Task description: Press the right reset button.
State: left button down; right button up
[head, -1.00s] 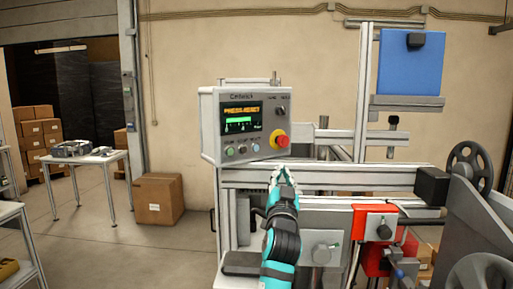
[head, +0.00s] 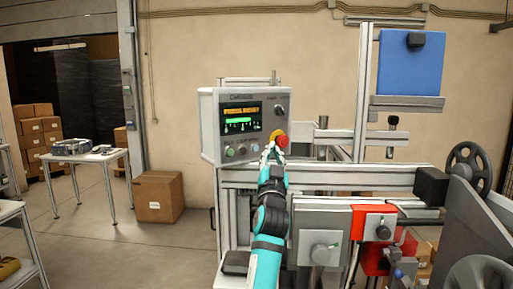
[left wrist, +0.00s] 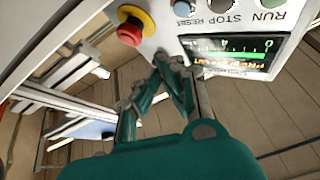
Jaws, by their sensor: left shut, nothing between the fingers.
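A grey control panel (head: 210,130) stands upright on the machine. Its lit screen (head: 241,118) shows an orange text bar and green graphics. A row of small buttons sits under the screen, with a green one (head: 229,151) at the left. In the left wrist view a blue button (left wrist: 183,8), partly cut by the top edge, sits by the label RESET. My left gripper (head: 271,150) is shut and empty, in front of the panel's lower right. It also shows in the left wrist view (left wrist: 170,62), apart from the blue button. My right gripper is not in view.
A red emergency stop knob (head: 282,142) with a yellow collar sits just right of my left fingertips; it also shows in the left wrist view (left wrist: 130,34). A metal rail (head: 350,178) runs below the panel.

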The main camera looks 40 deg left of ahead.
aim_at(256, 148)
pick_arm(q)
jog(key=shift+w+a, duration=0.25)
jog(key=shift+a, duration=0.5)
jog(key=shift+w+a, duration=0.3)
jog(key=shift+a, duration=0.45)
jog(key=shift+w+a, duration=0.25)
jog(key=shift+a, duration=0.5)
jog(key=shift+a, duration=0.15)
jog(key=shift+w+a, duration=0.15)
jog(key=shift+a, duration=0.15)
jog(key=shift+w+a, duration=0.1)
jog(key=shift+a, duration=0.25)
dwell(0.6)
jog(key=shift+s+d+b, duration=0.25)
jog(key=shift+d+b, duration=0.1)
jog(key=shift+d, duration=0.45)
jog(key=shift+f, duration=0.1)
